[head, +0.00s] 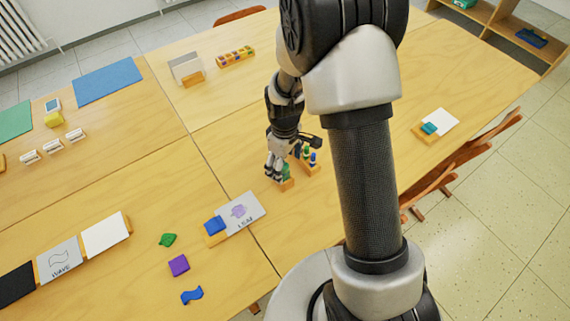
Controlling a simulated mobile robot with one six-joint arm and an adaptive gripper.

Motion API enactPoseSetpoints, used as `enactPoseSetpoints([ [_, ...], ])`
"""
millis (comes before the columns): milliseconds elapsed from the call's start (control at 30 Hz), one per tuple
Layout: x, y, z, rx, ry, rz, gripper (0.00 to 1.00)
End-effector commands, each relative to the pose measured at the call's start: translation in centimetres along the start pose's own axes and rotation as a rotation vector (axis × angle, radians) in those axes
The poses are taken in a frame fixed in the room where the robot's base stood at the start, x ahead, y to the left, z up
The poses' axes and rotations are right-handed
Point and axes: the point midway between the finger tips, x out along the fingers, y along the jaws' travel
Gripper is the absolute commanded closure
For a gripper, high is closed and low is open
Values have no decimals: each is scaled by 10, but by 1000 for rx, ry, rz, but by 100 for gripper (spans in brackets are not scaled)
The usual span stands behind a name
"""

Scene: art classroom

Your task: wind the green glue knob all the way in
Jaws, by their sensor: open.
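In the head view, my gripper (274,174) points down in the middle of the table, right at a green glue stick (286,172) on a small wooden block (287,185). The fingers are open, close around or beside the stick's top; I cannot tell which. They hide part of the stick, and its knob cannot be made out. Just to the right, another wooden holder (309,166) carries small green and blue sticks.
A card with a purple shape (240,212) and a blue stamp (214,225) lie to the lower left. Loose green (168,240), purple (179,265) and blue (192,296) pieces lie nearby. A tray of coloured blocks (235,57) stands at the back.

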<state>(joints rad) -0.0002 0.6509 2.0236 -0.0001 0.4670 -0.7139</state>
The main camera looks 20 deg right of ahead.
Motion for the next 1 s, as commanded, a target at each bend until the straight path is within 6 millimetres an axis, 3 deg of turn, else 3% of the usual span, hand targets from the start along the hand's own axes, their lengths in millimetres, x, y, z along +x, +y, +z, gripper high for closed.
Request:
enactPoseSetpoints([
  [467, 0, 0, 0, 61, 0, 0, 25],
  [1000, 0, 0, 0, 880, 0, 0, 25],
])
